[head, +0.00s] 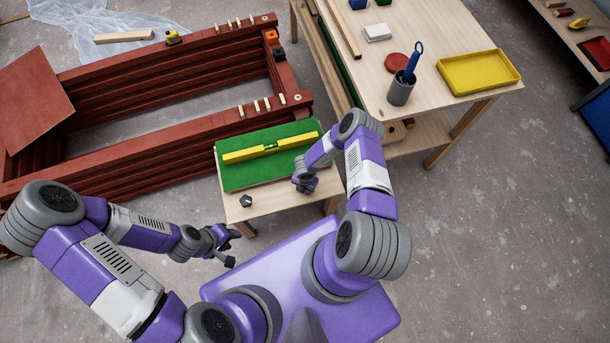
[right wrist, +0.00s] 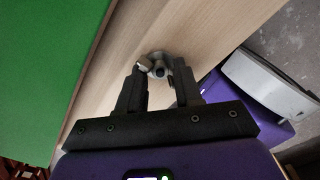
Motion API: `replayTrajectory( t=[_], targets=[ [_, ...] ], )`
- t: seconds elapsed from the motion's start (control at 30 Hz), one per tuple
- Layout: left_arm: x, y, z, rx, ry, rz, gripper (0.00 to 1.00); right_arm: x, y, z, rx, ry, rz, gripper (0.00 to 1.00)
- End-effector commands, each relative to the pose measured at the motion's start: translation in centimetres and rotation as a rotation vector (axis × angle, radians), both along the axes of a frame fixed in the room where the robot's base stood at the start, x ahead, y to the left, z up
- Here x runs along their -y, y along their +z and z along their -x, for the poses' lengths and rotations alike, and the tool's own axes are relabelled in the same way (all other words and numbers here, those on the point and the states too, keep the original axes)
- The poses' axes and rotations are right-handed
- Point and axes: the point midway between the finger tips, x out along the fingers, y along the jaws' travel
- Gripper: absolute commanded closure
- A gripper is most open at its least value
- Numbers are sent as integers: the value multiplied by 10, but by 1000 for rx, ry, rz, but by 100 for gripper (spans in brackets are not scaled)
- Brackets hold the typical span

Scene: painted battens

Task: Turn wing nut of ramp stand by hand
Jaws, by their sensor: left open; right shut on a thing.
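The ramp stand is a low wooden table with a green sloped board (head: 245,176) on its top. A metal wing nut (right wrist: 157,66) shows in the right wrist view on the bare wood beside the green board. My right gripper (head: 305,185) is shut on the wing nut; its two dark fingers (right wrist: 158,80) sit on either side of it. In the head view my right gripper hides the nut. My left gripper (head: 230,248) is open and empty, in front of the stand's near left corner and apart from it.
A yellow spirit level (head: 240,155) lies across the green board. A small dark object (head: 245,201) sits on the stand's near left corner. Red battens (head: 150,155) form a frame at left. A workbench (head: 430,105) with a yellow tray (head: 479,88) and a grey cup (head: 400,92) stands at right.

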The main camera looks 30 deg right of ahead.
Motion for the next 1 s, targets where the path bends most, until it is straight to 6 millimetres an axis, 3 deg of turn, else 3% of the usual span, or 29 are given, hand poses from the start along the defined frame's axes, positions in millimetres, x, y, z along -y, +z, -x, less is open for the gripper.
replayTrajectory(
  t=[0.33, 0.37, 0.43, 0.77, 1.0],
  targets=[
    [0, 0, 0, 0, 0, 0, 57, 0, 0, 1, -2, -20, -2, 96],
    [0, 0, 0, 0, 0, 0, 57, 0, 0, 1, -2, -20, -2, 64],
    [0, 0, 0, 0, 0, 0, 57, 0, 0, 1, -2, -19, -2, 54],
    [0, 2, 0, 0, 0, 0, 57, 0, 4, 0, -1, -11, -2, 54],
    [0, 18, 0, 0, 0, 0, 57, 1, 43, -1, 0, -12, 0, 54]
  ],
)
